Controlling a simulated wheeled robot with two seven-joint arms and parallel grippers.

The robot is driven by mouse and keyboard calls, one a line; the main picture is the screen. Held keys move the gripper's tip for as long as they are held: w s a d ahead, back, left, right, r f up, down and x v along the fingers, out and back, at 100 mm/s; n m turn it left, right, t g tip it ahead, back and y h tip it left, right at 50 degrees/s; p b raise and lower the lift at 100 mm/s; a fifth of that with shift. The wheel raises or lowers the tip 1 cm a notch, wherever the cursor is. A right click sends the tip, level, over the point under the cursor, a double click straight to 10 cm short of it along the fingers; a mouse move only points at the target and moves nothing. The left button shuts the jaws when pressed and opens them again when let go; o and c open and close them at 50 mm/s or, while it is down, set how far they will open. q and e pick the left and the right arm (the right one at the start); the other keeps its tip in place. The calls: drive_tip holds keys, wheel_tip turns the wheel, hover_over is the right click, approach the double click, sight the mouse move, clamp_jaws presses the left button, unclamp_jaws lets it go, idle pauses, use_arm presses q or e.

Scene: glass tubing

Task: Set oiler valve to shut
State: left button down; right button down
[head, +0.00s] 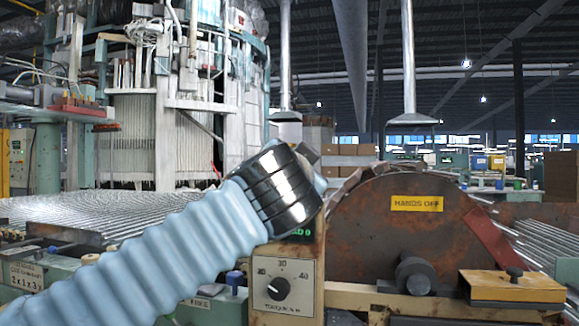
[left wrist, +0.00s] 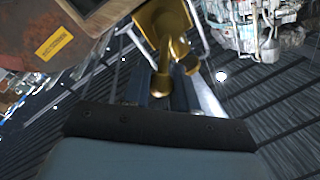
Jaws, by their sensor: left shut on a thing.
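The brass oiler valve (left wrist: 166,28) is at the top middle of the left wrist view. A round-ended brass lever (left wrist: 162,82) comes down from it toward me. My left gripper (left wrist: 170,85) is shut on this lever, with one dark finger on each side. In the head view my pale blue left arm reaches in from the lower left. Its metal-ringed wrist covers the valve and most of the gripper there. Whether the valve stands open or shut I cannot tell. My right gripper is in neither view.
A rusty drum guard (head: 375,235) with a yellow "HANDS OFF" sign (head: 417,203) stands right of my wrist. A dial panel (head: 286,287) with a black knob is just below it. Rows of glass tubing (head: 120,208) lie at the left. A yellow box (head: 512,287) is at the lower right.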

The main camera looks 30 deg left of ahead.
use_arm(q)
drive_tip(key=shift+w+d+f+m+t+h+b, duration=0.1)
drive_tip(key=shift+d+f+m+t+h+b, duration=0.4)
drive_tip(key=shift+m, duration=1.35)
drive_tip(key=shift+w+d+f+m+g+h+b, duration=0.15)
drive_tip(key=shift+f+m, duration=0.65)
drive_tip(key=shift+m, duration=1)
drive_tip(key=shift+s+d+f+m+t+h+b, duration=0.1)
drive_tip(key=shift+d+f+m+t+h+b, duration=0.4)
drive_tip(key=shift+m, duration=1.35)
drive_tip(key=shift+a+f+y, duration=0.2)
drive_tip(key=shift+a+y, duration=0.1)
drive_tip(key=shift+y, duration=0.05)
drive_tip(key=c, duration=0.9)
unclamp_jaws()
